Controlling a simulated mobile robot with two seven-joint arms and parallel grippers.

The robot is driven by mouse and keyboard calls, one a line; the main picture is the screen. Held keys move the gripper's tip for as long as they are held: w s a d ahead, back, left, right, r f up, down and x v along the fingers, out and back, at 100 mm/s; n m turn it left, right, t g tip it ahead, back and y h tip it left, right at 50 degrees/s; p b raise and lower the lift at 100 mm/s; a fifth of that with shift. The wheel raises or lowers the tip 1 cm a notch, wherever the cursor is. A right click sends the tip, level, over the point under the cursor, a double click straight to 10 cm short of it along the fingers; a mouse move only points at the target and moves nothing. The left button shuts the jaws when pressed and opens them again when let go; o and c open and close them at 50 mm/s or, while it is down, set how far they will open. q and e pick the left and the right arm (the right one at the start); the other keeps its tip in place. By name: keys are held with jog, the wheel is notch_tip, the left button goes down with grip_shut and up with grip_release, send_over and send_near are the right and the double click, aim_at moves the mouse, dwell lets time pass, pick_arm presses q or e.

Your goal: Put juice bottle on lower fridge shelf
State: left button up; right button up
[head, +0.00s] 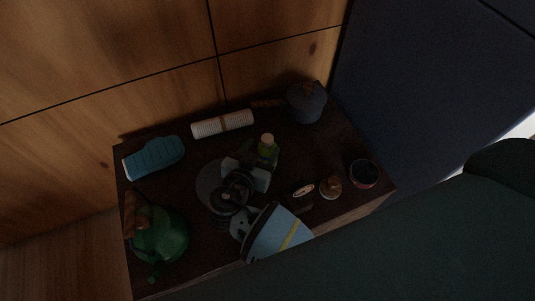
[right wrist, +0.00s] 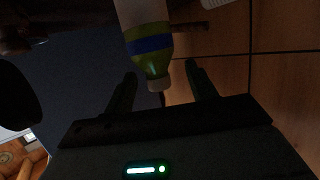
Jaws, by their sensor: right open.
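The juice bottle (head: 268,150) stands on a dark wooden table, green with a pale cap. In the right wrist view the bottle (right wrist: 148,38) shows a yellow-green body, a blue band and a pale cap. My right gripper (head: 249,169) is right at the bottle in the head view. In the right wrist view my right gripper (right wrist: 160,70) is open, with a finger on each side of the bottle's neck and cap and visible gaps. The fingers do not close on it. No fridge shelf can be made out. My left gripper is not in view.
The table (head: 205,256) also holds a blue item (head: 154,157), a white roll (head: 222,123), a dark round pot (head: 306,103), a green rounded object (head: 160,236), a small jar (head: 330,187) and a dark bowl (head: 364,173). A wood-panelled wall (head: 120,70) stands behind.

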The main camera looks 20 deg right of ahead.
aim_at(270, 138)
jog(key=x, duration=0.4)
jog(key=shift+d+r+p, duration=0.3)
jog(key=shift+d+r, duration=0.05)
jog(key=shift+w+d+f, duration=0.2)
jog(key=shift+w+d, duration=0.1)
grip_shut()
